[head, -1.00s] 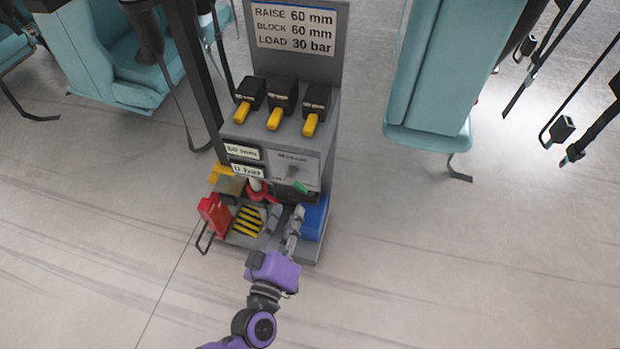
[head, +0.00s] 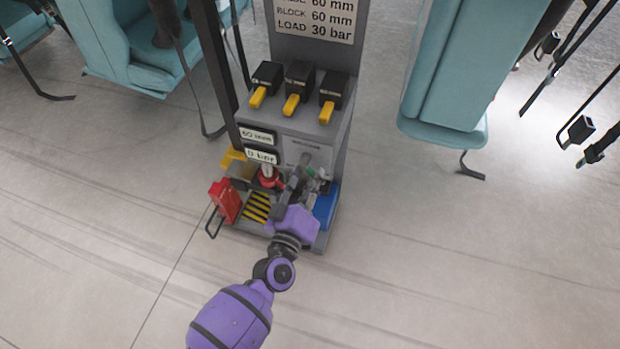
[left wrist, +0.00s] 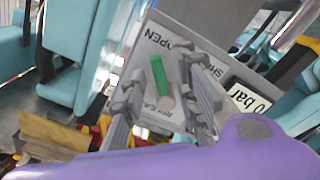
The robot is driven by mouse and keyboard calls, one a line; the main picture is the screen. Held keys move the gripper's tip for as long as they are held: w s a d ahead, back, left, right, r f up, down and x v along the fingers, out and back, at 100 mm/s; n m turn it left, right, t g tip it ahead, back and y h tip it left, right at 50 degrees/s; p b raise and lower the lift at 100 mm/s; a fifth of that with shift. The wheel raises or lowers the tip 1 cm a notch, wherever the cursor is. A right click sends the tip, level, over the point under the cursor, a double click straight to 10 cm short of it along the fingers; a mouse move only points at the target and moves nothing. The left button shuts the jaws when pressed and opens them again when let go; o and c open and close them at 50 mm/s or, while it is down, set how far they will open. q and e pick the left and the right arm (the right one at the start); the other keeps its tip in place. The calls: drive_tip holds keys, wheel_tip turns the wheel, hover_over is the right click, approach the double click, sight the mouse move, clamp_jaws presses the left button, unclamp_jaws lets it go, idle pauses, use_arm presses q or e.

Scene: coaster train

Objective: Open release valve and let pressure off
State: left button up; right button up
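The release valve on the grey stand has a lever with a green grip (left wrist: 157,74). In the left wrist view the lever points toward the side of the panel (left wrist: 178,100) with the word OPEN, not toward SHUT. My left gripper (left wrist: 168,75) is open, with one finger on each side of the lever; I cannot tell whether either touches it. The pressure display (head: 261,156) reads 0 bar. My right gripper is in neither view.
Above the panel are three black switches with yellow levers (head: 292,104). A 60 mm display (head: 257,136), a red box (head: 225,200), a yellow-black striped plate (head: 257,206) and a blue block (head: 325,206) are close by. Teal seats (head: 440,90) stand to both sides; the floor in front is clear.

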use_arm(q)
clamp_jaws()
drive_tip(key=shift+d+r, duration=0.15)
drive_tip(key=shift+d, duration=0.1)
idle(0.8)
drive_tip(key=shift+o, duration=0.6)
unclamp_jaws()
drive_tip(key=shift+r, duration=0.1)
drive_tip(key=shift+a+f, duration=0.15)
drive_tip(key=shift+f, duration=0.05)
